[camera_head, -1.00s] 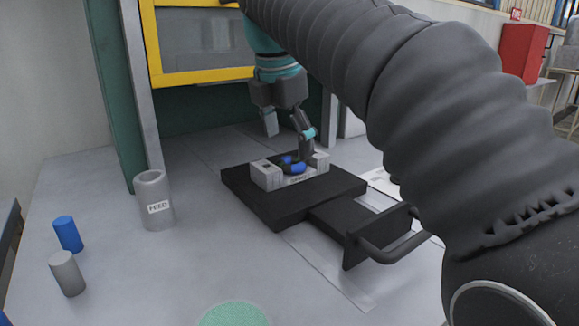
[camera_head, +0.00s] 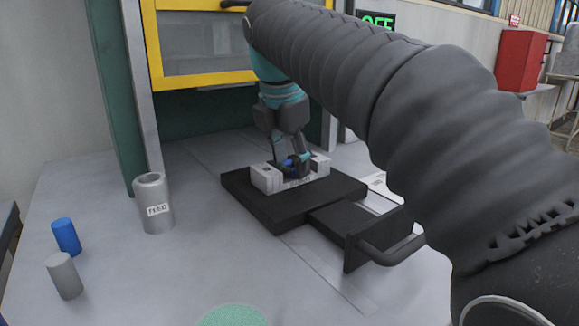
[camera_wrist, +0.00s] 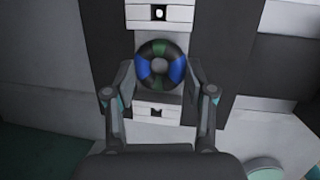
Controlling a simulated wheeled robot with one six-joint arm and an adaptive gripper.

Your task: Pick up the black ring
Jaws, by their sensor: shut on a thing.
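The ring (camera_wrist: 160,82) is black with blue and green patches; it sits between the two pale blocks of a grey fixture (camera_head: 265,180) on a black plate. In the head view the ring (camera_head: 285,163) shows only partly, behind my fingers. My gripper (camera_head: 289,168) reaches down from above, with one finger on each side of the ring. In the wrist view my gripper (camera_wrist: 160,75) has its fingertips at the ring's left and right edges, shut on it. I cannot tell whether the ring is clear of the fixture.
The black plate (camera_head: 270,216) has a handle (camera_head: 390,250) at its front right. A grey FEED cup (camera_head: 154,205), a blue cylinder (camera_head: 66,236) and a grey cylinder (camera_head: 65,276) stand at left. A yellow-framed window (camera_head: 200,78) is behind. The front table is largely free.

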